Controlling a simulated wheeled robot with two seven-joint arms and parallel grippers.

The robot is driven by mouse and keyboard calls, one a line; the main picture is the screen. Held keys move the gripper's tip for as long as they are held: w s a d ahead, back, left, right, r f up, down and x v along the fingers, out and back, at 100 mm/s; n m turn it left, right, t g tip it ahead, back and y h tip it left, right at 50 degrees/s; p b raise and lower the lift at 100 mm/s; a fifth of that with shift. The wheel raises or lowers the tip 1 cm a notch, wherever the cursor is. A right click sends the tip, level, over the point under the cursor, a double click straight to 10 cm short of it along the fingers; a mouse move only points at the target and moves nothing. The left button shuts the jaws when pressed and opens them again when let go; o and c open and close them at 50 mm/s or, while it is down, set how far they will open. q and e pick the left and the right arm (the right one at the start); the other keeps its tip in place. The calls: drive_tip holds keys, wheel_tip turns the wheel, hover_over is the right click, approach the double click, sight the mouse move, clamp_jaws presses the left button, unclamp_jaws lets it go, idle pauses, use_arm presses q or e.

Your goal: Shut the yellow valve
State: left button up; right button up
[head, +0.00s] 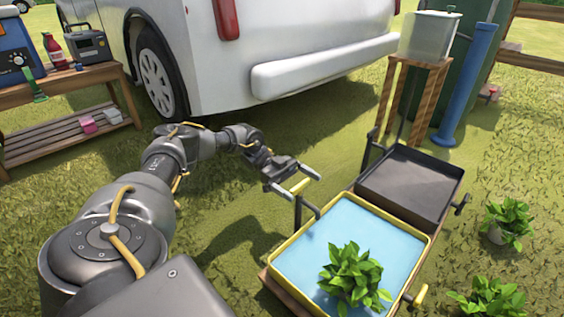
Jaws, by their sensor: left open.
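A tray with a yellow rim (290,243) holds light blue water and a leafy plant (354,276). A yellow handle (301,186) sits atop a dark upright post at the tray's far left corner. A yellow knob (419,296) sticks out from the tray's right side, low near the front. I cannot tell which of the two is the valve meant. My left gripper (294,179) is open at the yellow handle, with its fingers on either side of it; I cannot tell whether they touch it. My right gripper is not in view.
A black tray (411,185) with dark handles adjoins the yellow one. Potted plants (508,222) stand on the grass at right. A white van (270,60), a wooden bench (60,85) and a stand with a clear tank (428,36) are behind. Grass between is clear.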

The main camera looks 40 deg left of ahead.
use_arm(q)
drive_tip(key=a+p, duration=0.1)
drive_tip(key=a, duration=0.7)
drive_tip(key=shift+a, duration=0.25)
drive_tip(key=shift+s, duration=0.1)
